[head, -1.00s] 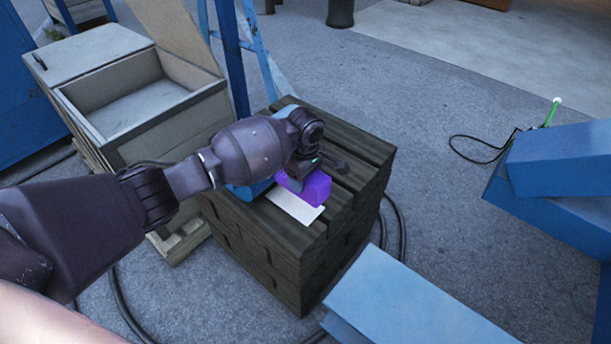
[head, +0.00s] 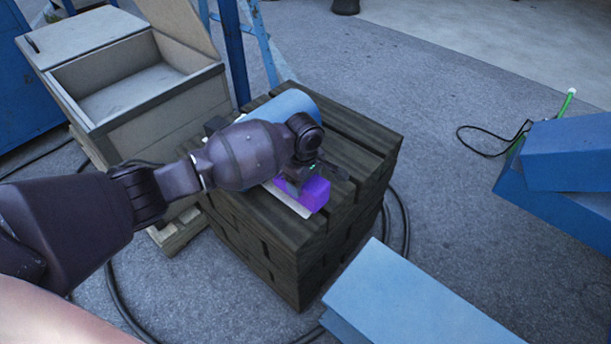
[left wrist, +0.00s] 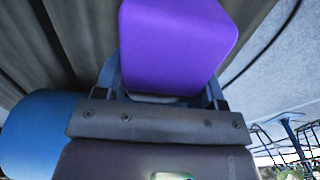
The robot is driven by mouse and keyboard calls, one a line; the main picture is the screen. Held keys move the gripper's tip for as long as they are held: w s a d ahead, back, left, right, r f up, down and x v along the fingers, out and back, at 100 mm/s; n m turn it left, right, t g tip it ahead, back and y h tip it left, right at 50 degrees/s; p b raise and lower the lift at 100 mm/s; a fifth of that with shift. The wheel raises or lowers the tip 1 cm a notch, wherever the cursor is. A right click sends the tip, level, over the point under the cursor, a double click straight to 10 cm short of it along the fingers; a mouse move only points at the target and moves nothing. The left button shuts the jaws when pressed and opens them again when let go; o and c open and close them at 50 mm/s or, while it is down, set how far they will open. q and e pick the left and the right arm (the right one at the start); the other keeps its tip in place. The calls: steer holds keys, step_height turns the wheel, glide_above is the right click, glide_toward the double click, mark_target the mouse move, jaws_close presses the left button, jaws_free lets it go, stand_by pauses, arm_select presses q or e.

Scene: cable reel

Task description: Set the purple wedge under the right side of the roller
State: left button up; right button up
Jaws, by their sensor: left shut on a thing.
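The purple wedge (head: 317,193) is held in my left gripper (head: 306,178), above or on the front part of a dark wooden stack (head: 340,215). I cannot tell whether it touches the wood. A blue roller (head: 293,102) lies on the stack, partly hidden behind my gripper and wrist. In the left wrist view the wedge (left wrist: 175,45) sits between the fingers of the gripper (left wrist: 163,92), and the blue roller (left wrist: 38,130) is at the lower left, apart from the wedge. My right gripper is not in view.
A white strip (head: 300,210) lies beside the wedge on the stack, mostly covered. A grey bin (head: 150,120) stands behind left. Blue beams lie at front (head: 410,300) and right (head: 570,155). A black cable (head: 400,220) loops beside the stack.

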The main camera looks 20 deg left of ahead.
arm_select(q)
steer(key=shift+f+b, duration=0.3)
steer(key=shift+f, duration=0.4)
steer(key=shift+f+b, duration=0.35)
steer(key=shift+f, duration=0.2)
steer(key=shift+w+a+r, duration=0.15)
steer(key=shift+a+r, duration=0.05)
steer(key=shift+w+a+r+p, duration=0.2)
steer(key=shift+a+p, duration=0.1)
steer(key=shift+a, duration=0.2)
steer(key=shift+w+a+f, duration=0.15)
steer(key=shift+w+a, duration=0.1)
steer(key=shift+a, duration=0.45)
steer(key=shift+a+f, duration=0.1)
steer(key=shift+a, duration=0.2)
steer(key=o, duration=1.1)
steer(key=shift+o, duration=1.2)
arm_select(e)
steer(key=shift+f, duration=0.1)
